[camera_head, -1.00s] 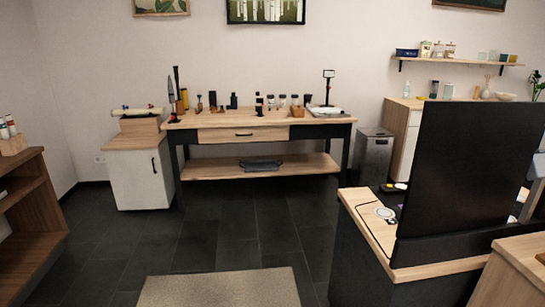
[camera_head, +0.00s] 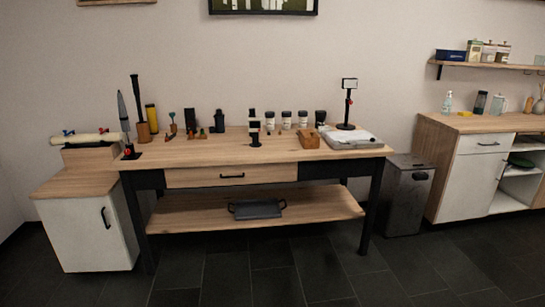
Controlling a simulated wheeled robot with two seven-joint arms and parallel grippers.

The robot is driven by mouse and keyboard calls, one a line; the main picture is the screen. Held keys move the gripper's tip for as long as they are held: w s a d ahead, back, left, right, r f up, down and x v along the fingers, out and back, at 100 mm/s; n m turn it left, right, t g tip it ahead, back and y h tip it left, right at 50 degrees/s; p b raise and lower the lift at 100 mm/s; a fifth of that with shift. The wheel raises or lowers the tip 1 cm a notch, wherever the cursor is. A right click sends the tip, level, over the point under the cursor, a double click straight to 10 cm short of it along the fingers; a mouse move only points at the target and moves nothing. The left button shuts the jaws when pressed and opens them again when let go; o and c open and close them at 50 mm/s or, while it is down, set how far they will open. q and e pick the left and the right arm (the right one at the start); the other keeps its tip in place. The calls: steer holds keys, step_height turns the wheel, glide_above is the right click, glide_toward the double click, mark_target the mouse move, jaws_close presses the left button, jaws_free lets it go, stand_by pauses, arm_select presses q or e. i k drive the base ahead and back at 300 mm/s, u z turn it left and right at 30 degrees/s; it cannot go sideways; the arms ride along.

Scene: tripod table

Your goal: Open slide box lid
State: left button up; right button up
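A small brown wooden box (camera_head: 309,140), which looks like the slide box, sits on the right half of the wooden worktable (camera_head: 210,152). At this distance I cannot tell whether its lid is open or shut. Neither of my grippers is in view.
Several dark-capped jars (camera_head: 286,120) stand behind the box. A grey tray (camera_head: 352,140) and a black stand (camera_head: 349,105) are to its right. A metal bin (camera_head: 408,197) stands beside the table, and a white cabinet (camera_head: 88,231) at its left. The dark floor in front is clear.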

mark_target(308, 135)
steer(key=i, duration=2.65)
steer(key=z, duration=2.6)
steer(key=i, duration=0.5)
steer(key=u, duration=1.1)
